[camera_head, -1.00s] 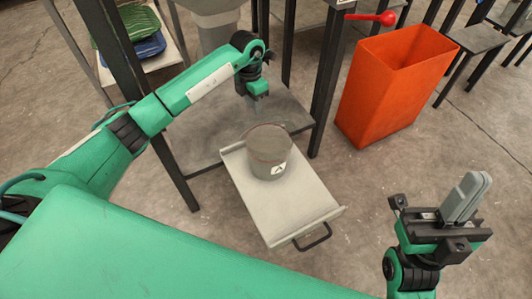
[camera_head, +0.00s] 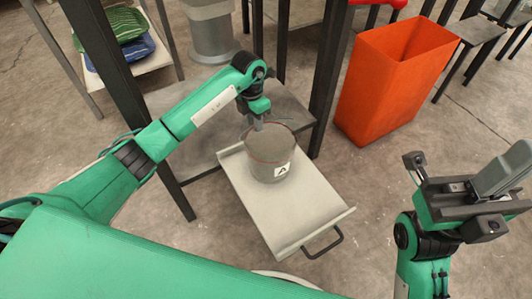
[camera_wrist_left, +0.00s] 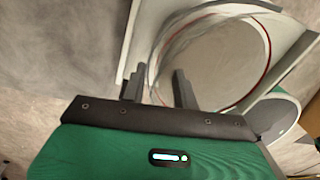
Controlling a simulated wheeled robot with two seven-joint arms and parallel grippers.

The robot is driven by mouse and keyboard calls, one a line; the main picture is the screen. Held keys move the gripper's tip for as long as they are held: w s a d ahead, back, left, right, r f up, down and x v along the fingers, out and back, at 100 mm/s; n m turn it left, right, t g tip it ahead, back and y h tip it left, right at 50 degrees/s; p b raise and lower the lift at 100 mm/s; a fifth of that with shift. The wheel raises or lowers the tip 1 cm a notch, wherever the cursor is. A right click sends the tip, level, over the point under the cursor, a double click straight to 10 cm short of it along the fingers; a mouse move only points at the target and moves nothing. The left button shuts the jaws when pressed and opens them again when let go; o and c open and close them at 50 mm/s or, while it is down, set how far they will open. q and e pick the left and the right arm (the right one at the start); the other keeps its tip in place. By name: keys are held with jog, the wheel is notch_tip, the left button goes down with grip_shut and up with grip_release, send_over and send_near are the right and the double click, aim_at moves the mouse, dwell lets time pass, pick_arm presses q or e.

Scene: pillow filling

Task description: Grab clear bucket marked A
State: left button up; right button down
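The clear bucket (camera_head: 270,160), with a dark rim and a label marked A, stands upright on a pale tray (camera_head: 300,218). In the left wrist view the bucket (camera_wrist_left: 215,62) shows as a see-through wall with a thin red ring. My left gripper (camera_head: 258,120) is at the bucket's far rim. Its two fingers (camera_wrist_left: 159,86) are apart in the wrist view, with the bucket's near wall seen between them; contact cannot be told. My right gripper (camera_head: 502,170) is at the far right, away from the bucket, its grey fingers together and empty.
The tray has a dark handle (camera_head: 322,242) at its front. Dark table legs (camera_head: 328,85) stand beside it. An orange bin (camera_head: 385,90) is to the right. Green and blue bags (camera_head: 125,45) lie on a shelf at upper left. The floor right of the tray is clear.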

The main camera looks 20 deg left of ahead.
pick_arm(q)
jog(key=shift+c, duration=0.2)
grip_shut()
dwell(1.3)
